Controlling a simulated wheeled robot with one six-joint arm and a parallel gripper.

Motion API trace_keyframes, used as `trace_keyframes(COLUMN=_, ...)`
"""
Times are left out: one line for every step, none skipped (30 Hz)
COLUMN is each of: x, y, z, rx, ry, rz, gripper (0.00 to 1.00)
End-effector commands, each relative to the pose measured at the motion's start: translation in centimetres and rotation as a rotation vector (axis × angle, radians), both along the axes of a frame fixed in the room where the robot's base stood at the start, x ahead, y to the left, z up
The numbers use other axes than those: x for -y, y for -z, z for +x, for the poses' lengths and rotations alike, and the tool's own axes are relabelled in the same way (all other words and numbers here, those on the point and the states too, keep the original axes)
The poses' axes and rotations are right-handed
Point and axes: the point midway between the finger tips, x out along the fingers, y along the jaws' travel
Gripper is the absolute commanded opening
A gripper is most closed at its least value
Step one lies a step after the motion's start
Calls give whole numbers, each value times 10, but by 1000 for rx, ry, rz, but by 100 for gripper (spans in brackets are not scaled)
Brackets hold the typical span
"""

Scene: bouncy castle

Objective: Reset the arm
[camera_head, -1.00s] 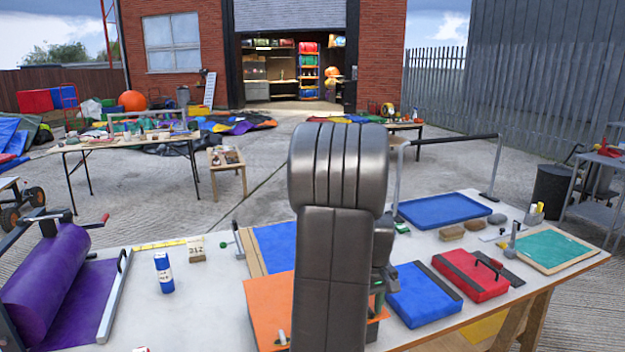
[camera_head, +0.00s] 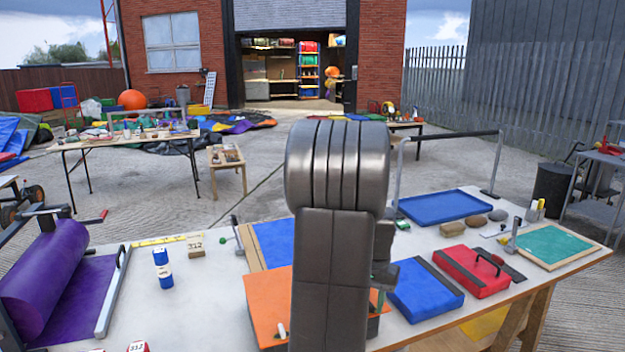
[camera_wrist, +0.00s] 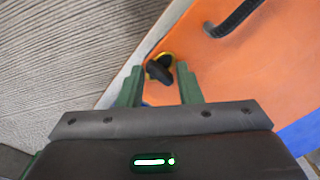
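My arm (camera_head: 335,190) rises in the middle of the head view and hides part of the bench behind it. My gripper (camera_wrist: 158,88) shows in the wrist view with its two green fingers apart and nothing clamped between them. A black and yellow knob-like part (camera_wrist: 160,68) lies beyond the gap, by the edge of an orange panel (camera_wrist: 215,75). I cannot tell whether a finger touches it. In the head view the fingers are mostly hidden behind my arm.
The bench holds a purple roll (camera_head: 45,275) at left, blue-and-white cylinders (camera_head: 165,275), an orange panel (camera_head: 268,300), a blue pad (camera_head: 425,290), a red case (camera_head: 470,270) and a blue tray (camera_head: 445,207). A metal rail (camera_head: 450,137) stands behind. Paving beyond has free room.

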Motion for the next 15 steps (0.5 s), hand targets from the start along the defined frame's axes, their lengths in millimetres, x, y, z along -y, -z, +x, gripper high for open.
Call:
trace_keyframes(x=0, y=1, z=0, rx=0, ry=36, rz=0, gripper=32)
trace_keyframes(x=0, y=1, z=0, rx=0, ry=61, rz=0, gripper=32)
trace_keyframes(x=0, y=1, z=0, rx=0, ry=93, rz=0, gripper=32)
trace_keyframes(x=0, y=1, z=0, rx=0, ry=118, rz=0, gripper=32)
trace_keyframes(x=0, y=1, z=0, rx=0, ry=143, rz=0, gripper=32)
trace_keyframes(x=0, y=1, z=0, rx=0, ry=175, rz=0, gripper=32)
trace_keyframes(x=0, y=1, z=0, rx=0, ry=200, rz=0, gripper=32)
trace_keyframes(x=0, y=1, z=0, rx=1, ry=224, rz=0, gripper=32)
trace_keyframes(x=0, y=1, z=0, rx=1, ry=256, rz=0, gripper=32)
trace_keyframes(x=0, y=1, z=0, rx=1, ry=281, rz=0, gripper=32)
trace_keyframes(x=0, y=1, z=0, rx=1, ry=306, rz=0, gripper=32)
trace_keyframes(x=0, y=1, z=0, rx=2, ry=338, rz=0, gripper=32)
trace_keyframes(x=0, y=1, z=0, rx=1, ry=363, rz=0, gripper=32)
trace_keyframes(x=0, y=1, z=0, rx=1, ry=387, rz=0, gripper=32)
trace_keyframes(x=0, y=1, z=0, rx=1, ry=420, rz=0, gripper=32)
